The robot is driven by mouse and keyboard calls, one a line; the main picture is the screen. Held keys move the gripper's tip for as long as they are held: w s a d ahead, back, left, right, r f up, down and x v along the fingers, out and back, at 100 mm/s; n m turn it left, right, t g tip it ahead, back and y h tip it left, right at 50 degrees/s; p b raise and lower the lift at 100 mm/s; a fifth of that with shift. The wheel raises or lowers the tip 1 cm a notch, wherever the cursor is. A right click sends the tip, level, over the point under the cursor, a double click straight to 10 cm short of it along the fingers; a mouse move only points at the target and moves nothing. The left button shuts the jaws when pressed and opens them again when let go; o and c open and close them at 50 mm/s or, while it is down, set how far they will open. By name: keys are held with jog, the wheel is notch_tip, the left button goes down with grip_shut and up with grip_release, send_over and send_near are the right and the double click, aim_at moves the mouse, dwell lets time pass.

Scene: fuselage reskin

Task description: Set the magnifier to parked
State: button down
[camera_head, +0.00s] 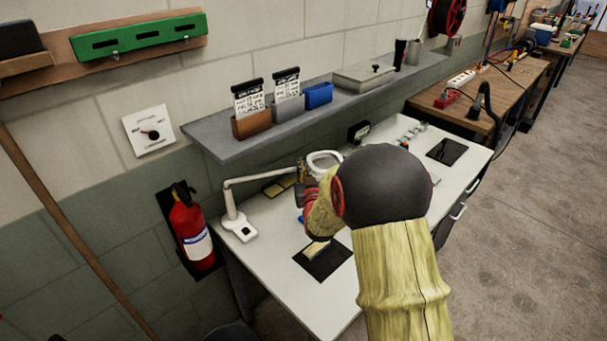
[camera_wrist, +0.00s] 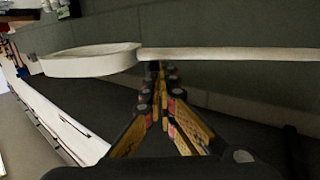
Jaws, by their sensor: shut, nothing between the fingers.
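The magnifier (camera_head: 229,203) is a white jointed arm on a base at the left end of the white bench, against the wall. Its ring-shaped head (camera_head: 325,157) stands out over the bench, partly hidden by my arm. My gripper (camera_head: 302,172) is close to the magnifier, near the head end of its arm. In the wrist view the head (camera_wrist: 90,62) is at left and the thin arm (camera_wrist: 230,54) runs right. My fingertips (camera_wrist: 156,72) are together and empty, just below the joint between head and arm in the picture. I cannot tell whether they touch it.
A grey shelf (camera_head: 220,145) with card holders, a blue box and a lidded tray runs above the bench. The white bench (camera_head: 280,240) carries dark mats and small parts. A red fire extinguisher (camera_head: 192,230) hangs left of the bench. The floor (camera_head: 530,220) at right is clear.

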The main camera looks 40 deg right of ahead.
jog(key=w+d+n+t+y+b, duration=0.1)
jog(key=w+d+n+y+b, duration=0.1)
jog(key=w, duration=0.6)
jog(key=shift+w+d+n+y, duration=0.35)
jog(key=shift+n+y, duration=0.15)
jog(key=shift+y, duration=0.6)
